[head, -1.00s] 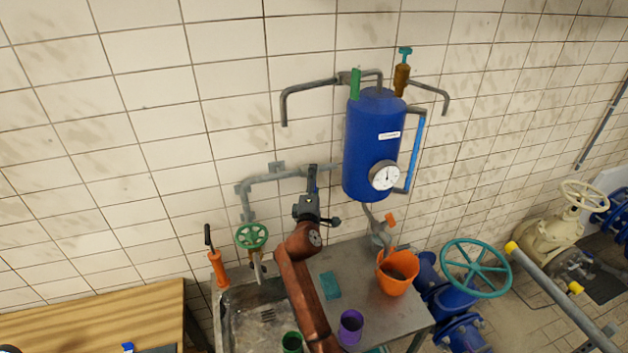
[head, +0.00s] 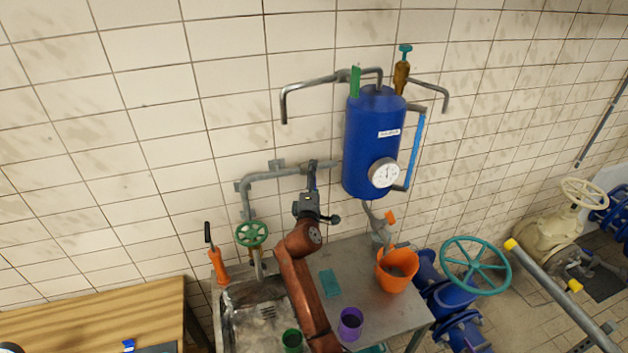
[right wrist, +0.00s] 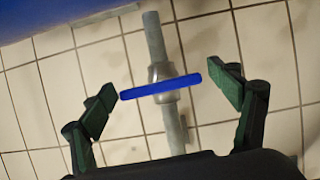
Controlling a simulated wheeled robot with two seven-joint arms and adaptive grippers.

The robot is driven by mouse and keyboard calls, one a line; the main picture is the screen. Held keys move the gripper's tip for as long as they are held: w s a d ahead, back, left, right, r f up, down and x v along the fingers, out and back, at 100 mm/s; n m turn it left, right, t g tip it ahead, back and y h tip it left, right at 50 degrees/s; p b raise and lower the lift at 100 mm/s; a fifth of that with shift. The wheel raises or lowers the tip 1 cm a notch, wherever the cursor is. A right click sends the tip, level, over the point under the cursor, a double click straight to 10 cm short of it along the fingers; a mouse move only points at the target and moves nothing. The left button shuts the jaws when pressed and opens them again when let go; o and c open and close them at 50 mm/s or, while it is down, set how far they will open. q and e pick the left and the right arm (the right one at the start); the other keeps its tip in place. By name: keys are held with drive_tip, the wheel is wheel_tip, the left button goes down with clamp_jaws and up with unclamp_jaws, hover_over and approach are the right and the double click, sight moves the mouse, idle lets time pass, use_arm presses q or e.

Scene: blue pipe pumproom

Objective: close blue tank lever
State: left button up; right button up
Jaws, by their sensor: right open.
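The blue tank (head: 370,150) hangs on the tiled wall, with a round gauge on its front. Its blue edge also shows at the top left of the right wrist view (right wrist: 60,22). In that view the blue lever (right wrist: 160,87) lies crosswise over a grey pipe (right wrist: 155,40). My right gripper (right wrist: 165,84) is open, with one dark finger at each side of the lever and visible gaps between. In the head view my right gripper (head: 312,186) is at the pipe left of the tank, and it largely hides the lever. My left gripper is out of view.
Below is a metal sink table (head: 350,265) with an orange bucket (head: 397,270), a purple cup (head: 350,324) and a green cup (head: 292,340). A green valve wheel (head: 251,234) stands left of my arm, a teal wheel (head: 476,266) at the right.

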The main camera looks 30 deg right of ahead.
drive_tip(key=v, duration=0.7)
drive_tip(key=shift+s+a, duration=0.15)
drive_tip(key=shift+s, duration=0.05)
